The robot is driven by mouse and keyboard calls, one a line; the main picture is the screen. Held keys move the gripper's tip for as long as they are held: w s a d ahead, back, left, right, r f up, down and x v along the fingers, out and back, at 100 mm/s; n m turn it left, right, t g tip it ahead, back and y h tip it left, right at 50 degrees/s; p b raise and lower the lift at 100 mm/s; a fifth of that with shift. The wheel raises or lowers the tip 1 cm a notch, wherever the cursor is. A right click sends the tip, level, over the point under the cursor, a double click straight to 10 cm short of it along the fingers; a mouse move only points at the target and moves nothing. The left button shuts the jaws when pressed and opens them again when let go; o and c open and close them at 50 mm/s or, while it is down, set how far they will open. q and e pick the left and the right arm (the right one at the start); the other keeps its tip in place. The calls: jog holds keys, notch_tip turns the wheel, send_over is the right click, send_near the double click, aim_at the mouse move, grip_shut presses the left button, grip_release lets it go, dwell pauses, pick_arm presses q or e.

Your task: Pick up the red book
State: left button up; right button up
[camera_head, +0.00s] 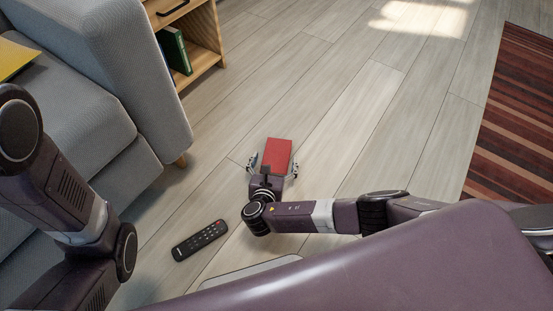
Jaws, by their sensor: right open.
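The red book (278,151) lies on the wood floor near the middle of the head view. My right gripper (272,167) is at the book's near end, its two fingers spread apart with one at each side of it. I cannot tell whether the fingers touch the book. The gripper's palm hides part of the near edge. My left arm comes in at the left edge of the view, but its gripper is not in view.
A grey sofa (115,75) stands at the left, with a wooden shelf (203,55) holding green books (175,50) behind it. A black remote (200,240) lies on the floor nearer me. A striped rug (515,120) is at the right. The floor beyond the book is clear.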

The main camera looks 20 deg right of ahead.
aim_at(276, 155)
jog(key=b+x, duration=0.2)
jog(key=x, duration=0.1)
jog(key=shift+d+f, duration=0.15)
jog(key=shift+f, duration=0.15)
jog(key=shift+w+b, duration=0.1)
jog(key=shift+b, duration=0.2)
jog(key=shift+r, duration=0.1)
jog(key=shift+c, duration=0.4)
jog(key=c, duration=1.3)
